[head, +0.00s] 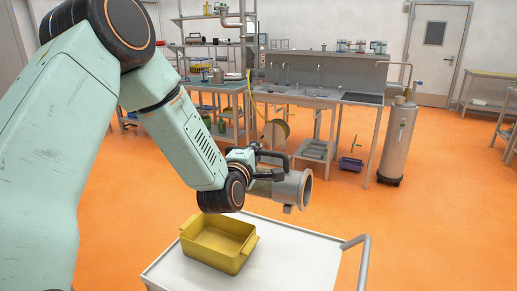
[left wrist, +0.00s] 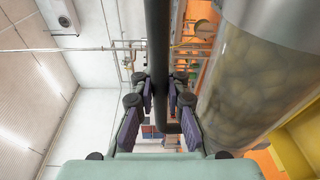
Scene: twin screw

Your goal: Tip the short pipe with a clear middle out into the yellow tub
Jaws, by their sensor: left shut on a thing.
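The short pipe (head: 291,188) has a grey metal flanged end facing right and a clear middle. It lies roughly level in the air, above and right of the yellow tub (head: 216,246). In the left wrist view, its clear wall (left wrist: 240,85) shows pale, rounded lumps inside. My left gripper (head: 262,157) is shut on the pipe's dark handle; in the left wrist view the dark bar runs between the fingers (left wrist: 160,95). The tub's yellow wall (left wrist: 297,145) shows at the lower right there. The tub looks empty where I see in. My right gripper is out of view.
The tub stands on a white cart top (head: 285,255) with a grey push handle (head: 361,258) at its right. The cart top right of the tub is clear. A steel sink bench (head: 318,95) and a grey cylinder tank (head: 397,145) stand farther back.

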